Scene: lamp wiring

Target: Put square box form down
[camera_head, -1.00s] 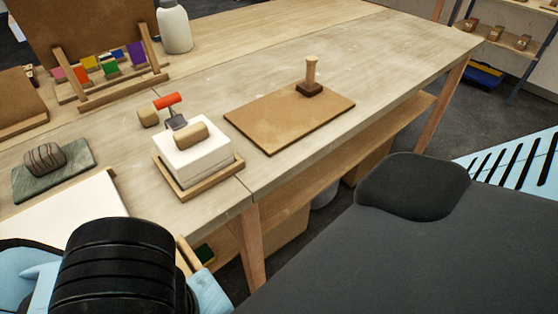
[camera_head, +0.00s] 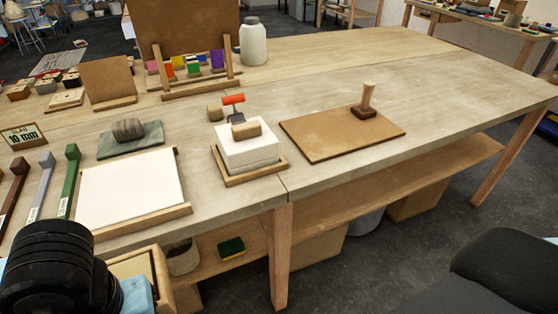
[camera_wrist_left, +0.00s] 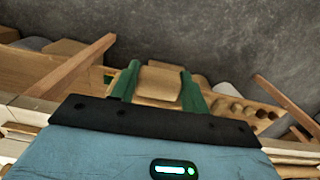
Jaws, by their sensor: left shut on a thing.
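A square wooden box form (camera_head: 150,262) shows at the lower left of the head view, in front of and below the table's front edge. My left arm covers part of it. In the left wrist view my left gripper (camera_wrist_left: 158,84) has its green fingers shut on a light wooden piece of the form (camera_wrist_left: 160,66). The form is held off the table. My left fingertips are hidden in the head view. My right gripper is in neither view.
A white slab on a wooden board (camera_head: 128,189) lies nearest the form. A brown board with a stamp (camera_head: 325,138) lies right. Bare tabletop (camera_head: 440,90) is clear farther right.

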